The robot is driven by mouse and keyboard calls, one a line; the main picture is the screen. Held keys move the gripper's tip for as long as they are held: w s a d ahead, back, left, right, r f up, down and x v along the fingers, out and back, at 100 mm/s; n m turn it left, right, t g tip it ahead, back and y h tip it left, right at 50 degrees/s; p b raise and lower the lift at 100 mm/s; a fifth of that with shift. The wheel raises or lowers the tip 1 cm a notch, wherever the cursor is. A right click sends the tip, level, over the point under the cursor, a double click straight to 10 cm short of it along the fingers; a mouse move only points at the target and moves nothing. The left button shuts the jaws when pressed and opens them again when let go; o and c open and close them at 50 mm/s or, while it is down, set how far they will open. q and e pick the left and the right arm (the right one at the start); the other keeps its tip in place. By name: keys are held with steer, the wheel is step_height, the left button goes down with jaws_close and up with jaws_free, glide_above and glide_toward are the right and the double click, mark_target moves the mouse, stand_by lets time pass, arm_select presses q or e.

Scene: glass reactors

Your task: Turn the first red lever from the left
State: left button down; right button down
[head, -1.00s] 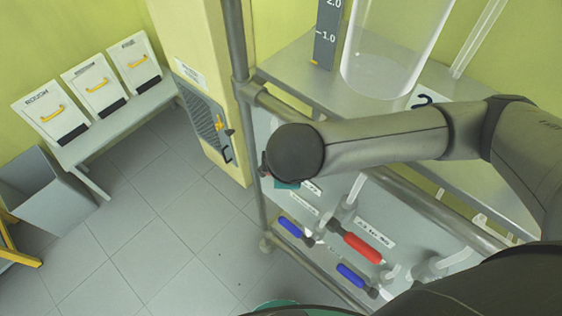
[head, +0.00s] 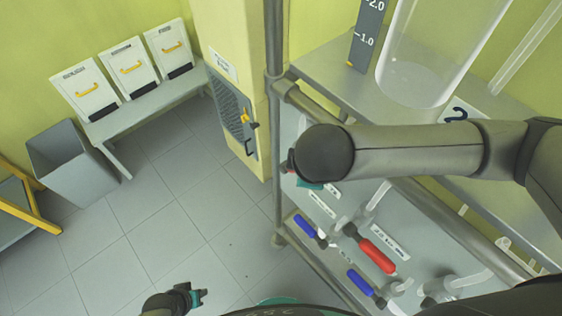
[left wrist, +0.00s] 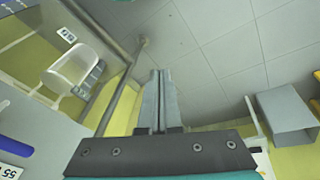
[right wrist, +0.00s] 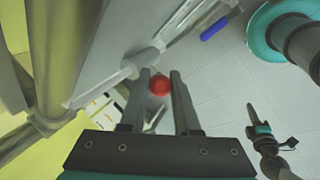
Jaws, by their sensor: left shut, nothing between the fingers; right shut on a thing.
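The first red lever from the left (head: 286,168) shows in the head view only as a small red bit beside my right wrist, which hides the rest. In the right wrist view its red end (right wrist: 159,86) lies between the fingers of my right gripper (right wrist: 160,80), which is shut on it. The lever's angle cannot be told. A second red lever (head: 376,256) slants down to the right on the grey panel. My left gripper (head: 200,297) is low in the head view, away from the panel; in the left wrist view its fingers (left wrist: 158,78) are together and empty.
Blue levers (head: 306,226) (head: 360,283) sit low on the panel (head: 350,213). A metal frame post (head: 274,120) stands at the panel's left edge. A glass vessel (head: 430,60) stands above. The floor (head: 150,215) at left is clear; a grey bin (head: 72,165) stands farther off.

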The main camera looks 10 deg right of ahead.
arm_select(q)
steer(key=w+d+r+t+h, duration=0.2)
steer(key=w+d+r+h, duration=0.1)
steer(key=w+r, duration=0.6)
steer(key=w+d+r+t+h, duration=0.25)
steer(key=w+r, duration=0.45)
steer(key=r, duration=0.4)
steer(key=d+r+m+g+h, duration=0.1)
steer(key=d+r+m+h, duration=0.2)
steer(key=r, duration=0.7)
steer(key=d+r+m+h, duration=0.1)
steer(key=d+r+h, duration=0.35)
steer(key=r, duration=0.55)
steer(key=w+d+f, duration=0.2)
steer(key=d+f, duration=0.2)
steer(key=d, duration=0.7)
steer(key=shift+f, duration=0.35)
